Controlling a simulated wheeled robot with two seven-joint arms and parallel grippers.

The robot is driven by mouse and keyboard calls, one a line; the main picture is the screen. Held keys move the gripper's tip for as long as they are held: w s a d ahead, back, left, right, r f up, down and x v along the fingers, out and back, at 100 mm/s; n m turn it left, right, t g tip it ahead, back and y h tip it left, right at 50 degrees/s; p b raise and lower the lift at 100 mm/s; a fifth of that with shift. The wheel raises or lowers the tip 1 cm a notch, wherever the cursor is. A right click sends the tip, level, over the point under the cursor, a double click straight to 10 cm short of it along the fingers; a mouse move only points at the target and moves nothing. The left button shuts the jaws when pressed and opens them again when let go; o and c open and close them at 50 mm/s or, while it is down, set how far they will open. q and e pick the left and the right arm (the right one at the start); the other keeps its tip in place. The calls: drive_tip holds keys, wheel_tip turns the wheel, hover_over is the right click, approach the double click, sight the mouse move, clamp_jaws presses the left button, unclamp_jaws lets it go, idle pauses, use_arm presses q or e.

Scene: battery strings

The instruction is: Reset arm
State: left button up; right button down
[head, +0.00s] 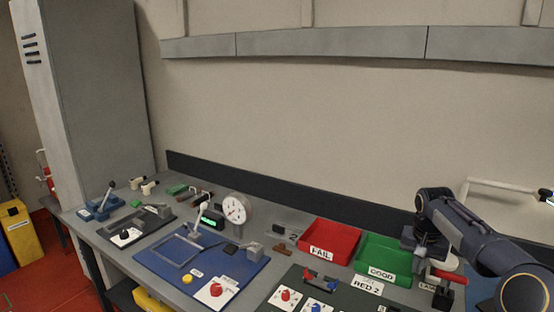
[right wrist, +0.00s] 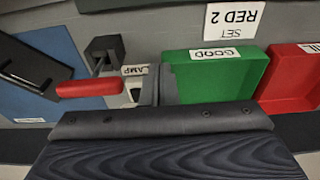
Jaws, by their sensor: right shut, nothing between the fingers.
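My right arm comes in from the right side of the head view. My right gripper (head: 424,256) is shut and empty, low at the right end of the bench. It is beside the green GOOD tray (head: 384,246) and close to a red-handled lever (head: 449,275). In the right wrist view the red handle (right wrist: 90,87) lies to the left of the gripper, and I see no contact with it. A label reading LAMP is partly hidden there. My left gripper is out of view.
The red FAIL tray (head: 330,227) stands left of the green tray. A blue mat (head: 190,268) with a dial gauge (head: 236,208) behind it lies further left. A dark board with red and blue knobs is at the front. The air above the bench is clear.

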drive_tip(key=s+a+r+n+t+y, duration=0.15)
drive_tip(key=s+a+r, duration=0.25)
drive_tip(key=s, duration=0.5)
drive_tip(key=s+a+r+n+t, duration=0.1)
drive_tip(key=s+a+r+n, duration=0.15)
drive_tip(key=s+r, duration=0.4)
drive_tip(key=s+a+f+y, duration=0.1)
drive_tip(key=s+a+f, duration=0.2)
drive_tip(key=s, duration=0.4)
drive_tip(key=s+a+f+t+y, duration=0.1)
drive_tip(key=s+a+f, duration=0.2)
drive_tip(key=s, duration=0.5)
drive_tip(key=s+a+f+y, duration=0.1)
drive_tip(key=s+a+f, duration=0.2)
drive_tip(key=s, duration=0.4)
drive_tip(key=shift+s+a+f+n, duration=0.25)
drive_tip(key=shift+a+n, duration=0.15)
drive_tip(key=shift+a, duration=0.45)
drive_tip(key=shift+t, duration=0.25)
